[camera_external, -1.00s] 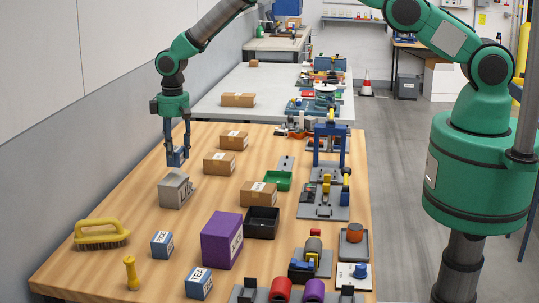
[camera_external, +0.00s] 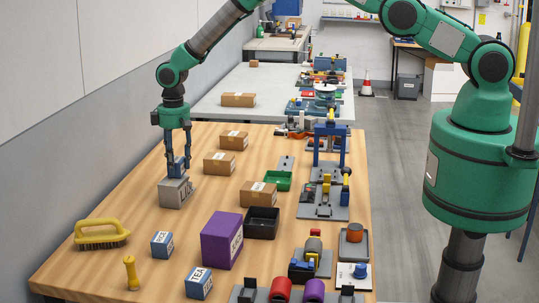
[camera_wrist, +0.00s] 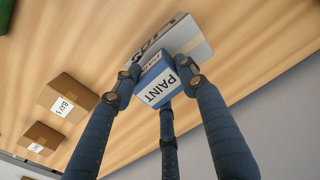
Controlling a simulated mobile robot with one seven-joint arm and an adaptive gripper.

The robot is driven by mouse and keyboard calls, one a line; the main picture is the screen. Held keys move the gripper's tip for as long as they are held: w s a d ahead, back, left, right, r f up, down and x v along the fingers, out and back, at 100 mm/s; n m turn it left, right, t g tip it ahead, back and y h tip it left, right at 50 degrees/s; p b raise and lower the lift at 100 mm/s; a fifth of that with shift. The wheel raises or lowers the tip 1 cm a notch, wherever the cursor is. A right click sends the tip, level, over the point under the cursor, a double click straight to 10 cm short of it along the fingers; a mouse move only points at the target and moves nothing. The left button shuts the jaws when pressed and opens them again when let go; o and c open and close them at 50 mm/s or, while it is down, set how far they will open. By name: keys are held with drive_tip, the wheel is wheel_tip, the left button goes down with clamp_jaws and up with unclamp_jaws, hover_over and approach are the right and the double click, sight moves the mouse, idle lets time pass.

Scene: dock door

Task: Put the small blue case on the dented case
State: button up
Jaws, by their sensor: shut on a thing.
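The small blue case (camera_external: 176,167) has a white label reading PAINT in the wrist view (camera_wrist: 152,84). My gripper (camera_external: 177,160) is shut on it, with dark fingers around its sides; the fingertips also show in the wrist view (camera_wrist: 161,80). The dented case (camera_external: 174,193) is a grey box with dark lettering on the wooden table. It shows behind the blue case in the wrist view (camera_wrist: 192,46). The blue case is right at the dented case's top; I cannot tell whether they touch. Part of the dented case's top is hidden.
On the wooden table (camera_external: 100,268) stand several brown cartons (camera_external: 219,163), a purple box (camera_external: 222,239), a black tray (camera_external: 262,222) and a green tray (camera_external: 277,180). A yellow brush (camera_external: 101,232) and a blue box (camera_external: 162,244) stand nearer the front. The wall is at left.

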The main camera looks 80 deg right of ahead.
sight(177, 159)
drive_tip(key=o, duration=1.3)
drive_tip(key=shift+f, duration=0.1)
drive_tip(key=shift+r, duration=0.2)
wheel_tip(177, 159, up, 12)
drive_tip(key=b, duration=0.1)
drive_tip(key=shift+s+b, duration=0.15)
drive_tip(key=shift+b, duration=0.2)
